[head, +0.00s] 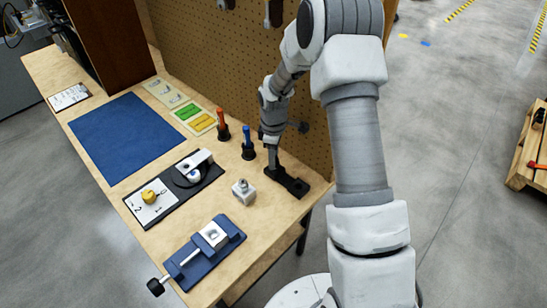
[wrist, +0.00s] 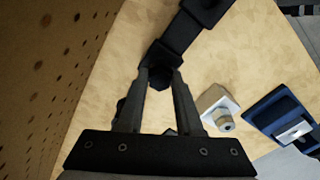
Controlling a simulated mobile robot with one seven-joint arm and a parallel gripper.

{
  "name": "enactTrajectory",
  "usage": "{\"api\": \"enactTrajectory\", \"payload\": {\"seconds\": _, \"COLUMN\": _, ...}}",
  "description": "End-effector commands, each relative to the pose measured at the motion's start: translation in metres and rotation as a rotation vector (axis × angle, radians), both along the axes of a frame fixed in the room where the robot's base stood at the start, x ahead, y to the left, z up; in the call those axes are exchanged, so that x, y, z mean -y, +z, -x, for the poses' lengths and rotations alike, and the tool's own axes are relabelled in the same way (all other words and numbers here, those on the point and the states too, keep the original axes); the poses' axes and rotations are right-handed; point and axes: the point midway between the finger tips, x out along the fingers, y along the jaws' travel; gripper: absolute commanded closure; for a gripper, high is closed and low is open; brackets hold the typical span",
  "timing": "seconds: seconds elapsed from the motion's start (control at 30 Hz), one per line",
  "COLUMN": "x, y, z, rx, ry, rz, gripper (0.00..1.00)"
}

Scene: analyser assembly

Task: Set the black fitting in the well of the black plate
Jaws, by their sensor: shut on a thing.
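The black plate (head: 292,186) lies near the bench's right edge, close to the pegboard. In the wrist view the black plate (wrist: 182,33) runs from my fingertips toward the top right. My gripper (head: 273,168) points down over the plate's far end. In the wrist view my gripper (wrist: 160,76) has its fingertips closed on the black fitting (wrist: 160,80), a small dark piece. The fitting appears at the near end of the plate there. Dark on dark, I cannot tell whether it is inside the well or just above it. In the head view the fingers hide the fitting.
A grey block with a round top (head: 243,192) stands left of the plate. A blue vise (head: 215,240) is at the front. Red (head: 221,124) and blue (head: 247,141) handled tools stand upright near my wrist. The pegboard (head: 225,60) rises close behind. A blue mat (head: 128,137) is bare.

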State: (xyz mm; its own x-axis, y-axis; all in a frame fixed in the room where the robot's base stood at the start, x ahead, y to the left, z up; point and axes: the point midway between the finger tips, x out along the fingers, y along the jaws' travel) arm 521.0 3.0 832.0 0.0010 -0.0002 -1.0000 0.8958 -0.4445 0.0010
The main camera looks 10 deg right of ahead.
Motion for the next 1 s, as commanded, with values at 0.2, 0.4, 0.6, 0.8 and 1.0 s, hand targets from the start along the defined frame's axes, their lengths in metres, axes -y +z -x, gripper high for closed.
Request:
{"api": "enactTrajectory", "payload": {"seconds": 0.2, "x": 0.0000, "y": -0.0017, "z": 0.0000, "rx": 0.000, "ry": 0.000, "rz": 0.000, "gripper": 1.00}}
{"api": "enactTrajectory", "payload": {"seconds": 0.4, "x": 0.0000, "y": -0.0068, "z": -0.0001, "rx": 0.000, "ry": 0.000, "rz": 0.000, "gripper": 1.00}}
{"api": "enactTrajectory", "payload": {"seconds": 0.6, "x": 0.0000, "y": -0.0083, "z": -0.0002, "rx": 0.000, "ry": 0.000, "rz": 0.000, "gripper": 1.00}}
{"api": "enactTrajectory", "payload": {"seconds": 0.8, "x": 0.0000, "y": -0.0080, "z": -0.0002, "rx": 0.000, "ry": 0.000, "rz": 0.000, "gripper": 1.00}}
{"api": "enactTrajectory", "payload": {"seconds": 1.0, "x": 0.0000, "y": -0.0090, "z": -0.0001, "rx": 0.000, "ry": 0.000, "rz": 0.000, "gripper": 1.00}}
